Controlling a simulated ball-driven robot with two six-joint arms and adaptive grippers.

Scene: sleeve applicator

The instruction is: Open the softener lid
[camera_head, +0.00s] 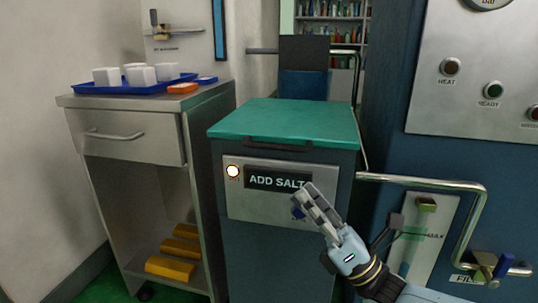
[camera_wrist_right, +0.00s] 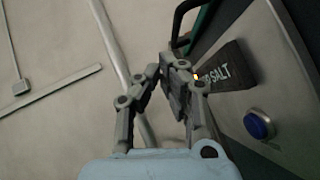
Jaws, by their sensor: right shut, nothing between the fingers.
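The softener (camera_head: 275,245) is a dark blue cabinet with a flat green lid (camera_head: 290,120). The lid lies closed on top, and a dark handle (camera_head: 278,144) runs along its front edge. A metal front panel carries a lit round lamp (camera_head: 233,171) and an "ADD SALT" display (camera_head: 275,181). My right gripper (camera_head: 308,192) is shut and empty, in front of the panel and below the lid handle. My left gripper is not in view.
A side cabinet (camera_head: 125,140) at left holds a blue tray (camera_head: 95,89) with several white blocks, plus yellow bars on its lower shelf. A large blue machine (camera_head: 385,150) with metal pipes (camera_head: 430,180) stands close at right.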

